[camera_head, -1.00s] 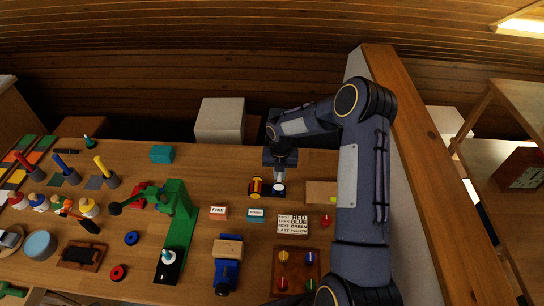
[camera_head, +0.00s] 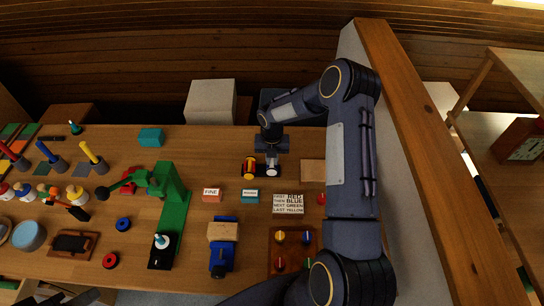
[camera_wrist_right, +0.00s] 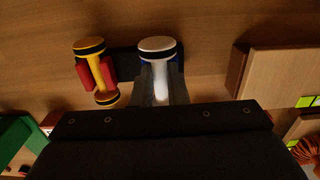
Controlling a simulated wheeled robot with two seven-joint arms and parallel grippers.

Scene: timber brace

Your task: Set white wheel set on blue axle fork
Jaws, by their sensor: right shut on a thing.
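The white wheel set (camera_wrist_right: 157,46) is between the fingers of my right gripper in the right wrist view. Its white end also shows in the head view (camera_head: 272,173), below my right gripper (camera_head: 272,158), which is shut on it. Bits of the blue axle fork (camera_wrist_right: 146,69) show beside the white wheel set, mostly hidden by the fingers. I cannot tell whether the wheel set rests in the fork. A yellow wheel set (camera_wrist_right: 97,68) sits in a red fork (camera_wrist_right: 110,72) just to the left. My left gripper is not in view.
A dark base (camera_wrist_right: 125,58) lies under the forks. A wooden block (camera_wrist_right: 277,72) stands close to the right. Small FINE block (camera_head: 212,195), printed card (camera_head: 288,203), blue toy truck (camera_head: 221,255) and green stand (camera_head: 172,215) are nearer on the table.

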